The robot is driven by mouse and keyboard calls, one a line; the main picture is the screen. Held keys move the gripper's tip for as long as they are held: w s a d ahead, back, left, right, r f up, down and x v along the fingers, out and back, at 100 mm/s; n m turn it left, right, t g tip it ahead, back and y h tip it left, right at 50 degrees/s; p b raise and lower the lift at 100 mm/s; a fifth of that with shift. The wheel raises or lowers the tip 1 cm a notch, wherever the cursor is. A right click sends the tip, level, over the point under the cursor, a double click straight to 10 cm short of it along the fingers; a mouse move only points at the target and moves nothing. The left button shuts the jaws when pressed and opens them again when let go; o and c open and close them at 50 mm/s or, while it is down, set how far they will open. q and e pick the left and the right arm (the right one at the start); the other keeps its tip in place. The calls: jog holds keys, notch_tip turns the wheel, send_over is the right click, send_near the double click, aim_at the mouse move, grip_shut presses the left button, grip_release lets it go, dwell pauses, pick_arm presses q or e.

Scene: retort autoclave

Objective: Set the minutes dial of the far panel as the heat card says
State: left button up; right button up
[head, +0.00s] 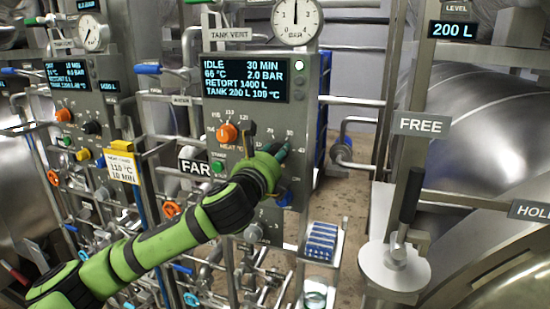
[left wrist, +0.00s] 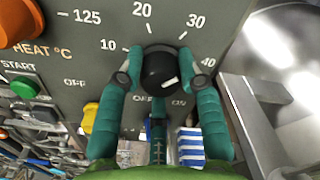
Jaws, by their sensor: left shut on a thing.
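The far panel (head: 212,95) carries a display (head: 246,79) reading IDLE, 30 MIN, 66 °C, 2.0 BAR. Its minutes dial is a black knob (left wrist: 158,72) with 10, 20, 30 and 40 around it. A short white mark on the knob lies at its lower right. My left gripper (head: 281,153) has its green fingers on both sides of the knob, shut on it; it also shows in the left wrist view (left wrist: 162,68). In the head view the gripper hides most of the dial. The yellow-edged heat card (head: 122,170) reads 110 °C, 10 MIN. My right gripper is not in view.
An orange heat dial (head: 227,132) and a green start button (head: 218,166) sit left of the minutes dial. A FAR label (head: 194,167) hangs beside the panel. A black-handled lever (head: 410,195) stands at right below a FREE sign (head: 422,124). Pipes and valves crowd below.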

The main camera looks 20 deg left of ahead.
pick_arm(q)
jog(key=n, duration=0.4)
jog(key=n+b, duration=0.1)
jog(key=n, duration=0.1)
jog(key=shift+a+r, duration=0.15)
jog(key=shift+r, duration=0.15)
jog(key=n, duration=0.6)
jog(key=shift+f+n+b, duration=0.15)
jog(key=shift+n+b, duration=0.2)
jog(key=shift+n, duration=0.05)
jog(key=n, duration=0.6)
jog(key=shift+f, duration=0.15)
jog(key=n, duration=0.5)
jog(key=shift+f, duration=0.2)
jog(key=shift+f+n, duration=0.1)
jog(key=shift+n, duration=0.5)
jog(key=shift+d+f, duration=0.2)
jog(key=o, duration=1.1)
jog(key=shift+c, duration=0.2)
jog(key=shift+o, duration=0.4)
jog(key=shift+a+r, duration=0.1)
jog(key=shift+r, duration=0.05)
